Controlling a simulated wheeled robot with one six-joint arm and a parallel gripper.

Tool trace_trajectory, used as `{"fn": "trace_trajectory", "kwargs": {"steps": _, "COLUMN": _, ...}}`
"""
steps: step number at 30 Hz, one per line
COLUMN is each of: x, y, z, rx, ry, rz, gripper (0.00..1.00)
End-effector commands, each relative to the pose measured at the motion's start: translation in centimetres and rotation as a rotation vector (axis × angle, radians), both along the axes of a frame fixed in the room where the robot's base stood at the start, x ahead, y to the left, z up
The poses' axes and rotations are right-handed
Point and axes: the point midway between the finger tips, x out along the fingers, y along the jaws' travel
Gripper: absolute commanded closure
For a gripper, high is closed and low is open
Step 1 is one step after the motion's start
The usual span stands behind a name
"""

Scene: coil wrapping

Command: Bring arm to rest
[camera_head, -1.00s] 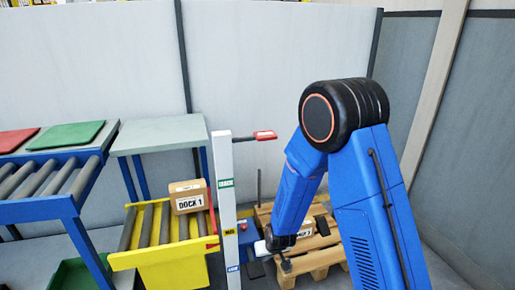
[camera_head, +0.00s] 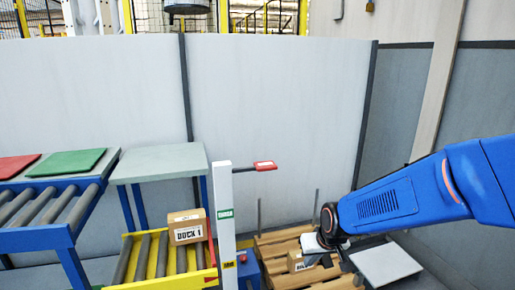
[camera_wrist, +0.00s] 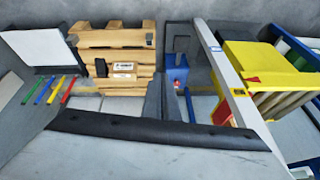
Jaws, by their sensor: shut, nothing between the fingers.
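My gripper (camera_head: 345,262) is at the end of my blue arm, low at the right of the head view. It is shut and empty, held in front of the wooden pallet (camera_head: 275,246) and the white-topped surface beside it. It touches no object that I can make out. The lower arm and wrist partly hide the pallet and a cardboard box (camera_head: 297,262) on it. The pallet also shows in the wrist view (camera_wrist: 115,38), with the labelled box (camera_wrist: 125,68).
A post (camera_head: 226,215) with a red-tipped arm stands left of the pallet. A yellow roller stand (camera_head: 128,270) holds a box marked DOCK 1 (camera_head: 187,226). Coloured bars (camera_wrist: 48,90) lie near a white panel (camera_wrist: 48,45). Grey wall panels (camera_head: 270,110) stand behind.

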Motion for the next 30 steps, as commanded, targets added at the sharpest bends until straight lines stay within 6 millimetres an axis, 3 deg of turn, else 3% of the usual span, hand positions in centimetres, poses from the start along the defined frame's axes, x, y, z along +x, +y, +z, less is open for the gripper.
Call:
{"fn": "trace_trajectory", "kwargs": {"steps": 3, "x": -1.9, "y": -1.7, "z": 2.5, "rx": -0.002, "ry": -0.008, "rz": -0.014, "gripper": 1.0}}
{"fn": "trace_trajectory", "kwargs": {"steps": 15, "x": -9.8, "y": -6.8, "z": 8.4, "rx": -0.028, "ry": -0.013, "rz": -0.065, "gripper": 1.0}}
{"fn": "trace_trajectory", "kwargs": {"steps": 30, "x": -20.7, "y": -11.6, "z": 12.4, "rx": -0.077, "ry": -0.016, "rz": -0.149, "gripper": 1.0}}
